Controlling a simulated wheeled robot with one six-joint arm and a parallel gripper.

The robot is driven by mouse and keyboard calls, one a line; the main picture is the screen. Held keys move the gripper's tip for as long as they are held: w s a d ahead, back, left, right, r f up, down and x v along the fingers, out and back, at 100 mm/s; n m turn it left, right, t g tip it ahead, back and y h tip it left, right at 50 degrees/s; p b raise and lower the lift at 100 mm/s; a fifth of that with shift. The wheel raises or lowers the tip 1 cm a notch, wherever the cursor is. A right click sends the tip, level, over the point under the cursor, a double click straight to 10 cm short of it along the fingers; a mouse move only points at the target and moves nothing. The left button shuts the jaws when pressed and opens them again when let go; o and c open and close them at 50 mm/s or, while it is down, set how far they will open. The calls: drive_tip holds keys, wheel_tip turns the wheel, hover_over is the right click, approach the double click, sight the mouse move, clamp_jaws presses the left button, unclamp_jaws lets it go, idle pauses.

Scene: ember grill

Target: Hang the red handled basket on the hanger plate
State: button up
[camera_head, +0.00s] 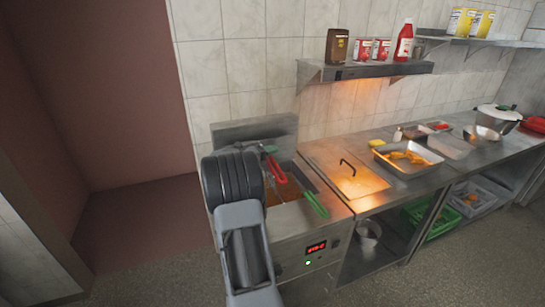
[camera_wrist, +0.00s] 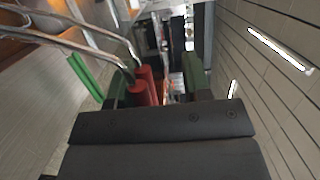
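The red handle of the basket (camera_head: 275,168) sticks out over the fryer in the head view, beside my arm. It also shows in the wrist view (camera_wrist: 148,85), with bent metal wires running to it from the upper left. My gripper (camera_wrist: 158,82) has its fingers apart. The red handle lies between them, nearer the left finger, with a gap on its right; contact is unclear.
A covered section (camera_head: 345,178) and a tray of food (camera_head: 408,158) stand to the right. A wall shelf (camera_head: 365,71) holds bottles and cans.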

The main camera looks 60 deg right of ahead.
drive_tip(key=shift+a, duration=0.1)
drive_tip(key=b+v, duration=0.2)
drive_tip(key=v, duration=1.1)
drive_tip(key=shift+w+a, duration=0.15)
drive_tip(key=shift+a, duration=0.1)
drive_tip(key=shift+r, duration=0.1)
